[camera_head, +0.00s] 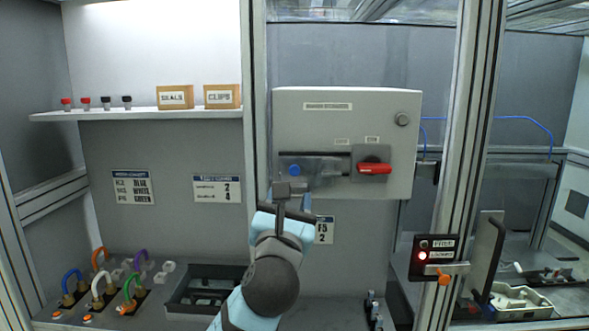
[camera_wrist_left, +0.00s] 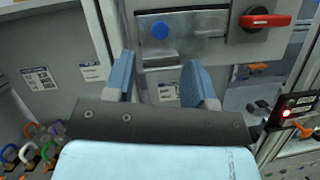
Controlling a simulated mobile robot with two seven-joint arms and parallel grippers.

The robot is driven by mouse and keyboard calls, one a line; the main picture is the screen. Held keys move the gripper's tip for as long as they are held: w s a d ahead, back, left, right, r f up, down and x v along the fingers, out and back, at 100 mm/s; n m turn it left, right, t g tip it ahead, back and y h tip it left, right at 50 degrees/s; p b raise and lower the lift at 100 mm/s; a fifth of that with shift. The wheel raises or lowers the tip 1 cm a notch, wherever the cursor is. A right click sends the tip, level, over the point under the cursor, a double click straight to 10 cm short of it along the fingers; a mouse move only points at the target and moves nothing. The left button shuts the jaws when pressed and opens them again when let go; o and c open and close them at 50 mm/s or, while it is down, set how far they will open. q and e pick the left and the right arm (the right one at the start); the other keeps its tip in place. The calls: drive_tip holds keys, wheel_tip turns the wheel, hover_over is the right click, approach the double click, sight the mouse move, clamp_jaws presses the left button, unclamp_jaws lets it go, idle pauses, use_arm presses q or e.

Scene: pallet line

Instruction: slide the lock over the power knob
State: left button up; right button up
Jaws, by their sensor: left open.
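The power knob (camera_head: 374,168) is a red handle lying horizontally on a dark square plate on the grey cabinet's front. It also shows in the left wrist view (camera_wrist_left: 265,20). The lock (camera_head: 322,168) is a clear sliding plate with a blue knob, left of the power knob and apart from the red handle. Its blue knob also shows in the left wrist view (camera_wrist_left: 160,30). My left gripper (camera_head: 287,190) is just below the blue knob, open and empty. In the left wrist view, its fingers (camera_wrist_left: 160,65) point toward the lock, which lies beyond them. My right gripper is not in view.
The grey cabinet (camera_head: 345,103) hangs on the back wall. A metal post (camera_head: 257,90) stands to its left and another (camera_head: 467,130) to its right. A panel with a lit red lamp (camera_head: 433,258) is on the right post. Coloured cables (camera_head: 103,278) sit at lower left.

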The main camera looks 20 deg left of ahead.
sight(294, 172)
use_arm(q)
drive_tip(key=p+x, duration=0.1)
drive_tip(key=x, duration=0.7)
drive_tip(key=shift+w+r, duration=0.1)
drive_tip(key=shift+w, duration=0.15)
